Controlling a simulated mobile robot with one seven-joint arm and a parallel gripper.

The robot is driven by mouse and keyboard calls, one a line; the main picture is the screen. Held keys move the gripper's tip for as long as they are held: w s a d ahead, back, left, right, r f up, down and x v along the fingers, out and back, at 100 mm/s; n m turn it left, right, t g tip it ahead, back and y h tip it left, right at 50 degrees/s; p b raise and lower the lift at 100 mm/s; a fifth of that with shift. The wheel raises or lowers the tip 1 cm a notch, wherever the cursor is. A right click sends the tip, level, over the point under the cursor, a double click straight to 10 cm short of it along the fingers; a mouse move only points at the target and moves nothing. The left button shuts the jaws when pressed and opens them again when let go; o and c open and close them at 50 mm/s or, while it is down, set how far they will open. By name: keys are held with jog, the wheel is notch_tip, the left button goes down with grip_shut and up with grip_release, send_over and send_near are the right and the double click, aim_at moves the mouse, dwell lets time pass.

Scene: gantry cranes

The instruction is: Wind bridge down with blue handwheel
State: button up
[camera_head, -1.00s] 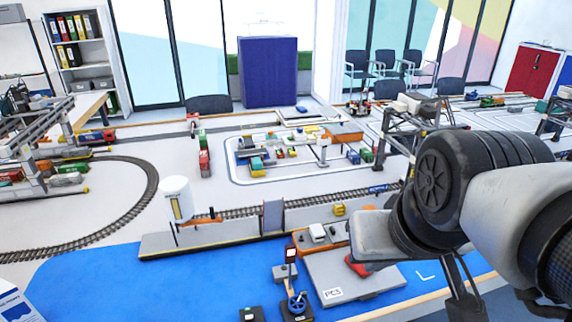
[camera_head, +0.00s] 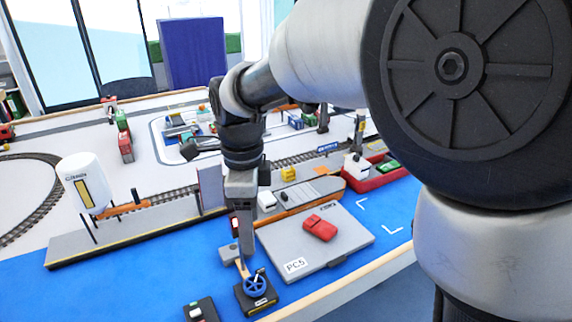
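The blue handwheel (camera_head: 256,285) sits on a small dark base near the front edge of the table, on the blue area. My gripper (camera_head: 250,262) points down from above, with its tip just over or at the wheel's far rim. I cannot tell whether it touches the wheel. Its fingers are seen edge-on, so their opening is unclear. A grey upright panel (camera_head: 211,187), which looks like the raised bridge, stands between two quay sections beside the track. A small post with a red-lit display (camera_head: 235,227) is partly hidden behind my gripper.
A grey slab marked PC5 (camera_head: 297,266) with a red model car (camera_head: 320,228) lies right of the handwheel. A small dark box with a light switch (camera_head: 200,310) stands left of it. A white tank (camera_head: 83,184) stands farther left. Blue surface lies free between.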

aim_at(254, 283)
notch_tip(254, 283, down, 18)
jog(key=b, duration=0.4)
jog(key=shift+a, duration=0.15)
jog(key=c, duration=1.1)
